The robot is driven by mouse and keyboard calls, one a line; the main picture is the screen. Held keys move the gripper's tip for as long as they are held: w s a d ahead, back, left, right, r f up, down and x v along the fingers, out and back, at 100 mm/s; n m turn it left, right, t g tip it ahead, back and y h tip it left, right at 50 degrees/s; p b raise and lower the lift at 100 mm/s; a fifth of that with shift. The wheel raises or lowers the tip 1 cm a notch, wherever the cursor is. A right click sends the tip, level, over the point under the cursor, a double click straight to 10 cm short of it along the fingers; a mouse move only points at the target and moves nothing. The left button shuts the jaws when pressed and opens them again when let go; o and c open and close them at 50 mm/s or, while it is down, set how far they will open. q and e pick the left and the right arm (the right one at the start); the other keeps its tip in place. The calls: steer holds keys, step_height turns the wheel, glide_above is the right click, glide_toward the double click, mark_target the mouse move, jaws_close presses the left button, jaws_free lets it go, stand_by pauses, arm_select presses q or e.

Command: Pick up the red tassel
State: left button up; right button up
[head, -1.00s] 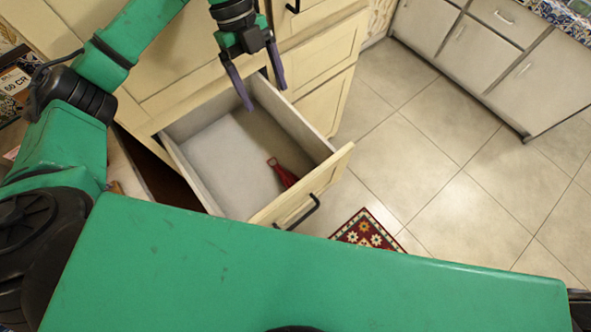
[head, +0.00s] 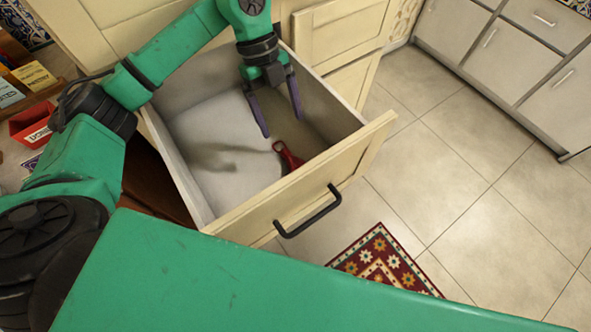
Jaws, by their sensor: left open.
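The red tassel (head: 289,156) lies on the floor of the open drawer (head: 222,181), near its front panel, with its loop end toward the left. The front panel hides part of its lower end. My left gripper (head: 282,127) points down into the drawer with its two purple fingers spread. Its fingertips appear just above and behind the tassel, with nothing between them. I cannot tell the exact height gap. My right gripper is not in view.
The drawer walls and front panel, with its black handle (head: 308,211), surround the tassel. A patterned red rug (head: 385,262) lies on the tiled floor. A red box (head: 33,124) stands at the left. Grey cabinets (head: 505,62) are at upper right.

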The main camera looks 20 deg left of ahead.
mark_target(295, 162)
arm_select(q)
steer(key=p+x, duration=0.1)
steer(key=x, duration=1.1)
steer(key=shift+d+f+p, duration=0.1)
steer(key=shift+f+p, duration=0.1)
steer(key=shift+p, duration=0.2)
jaws_close()
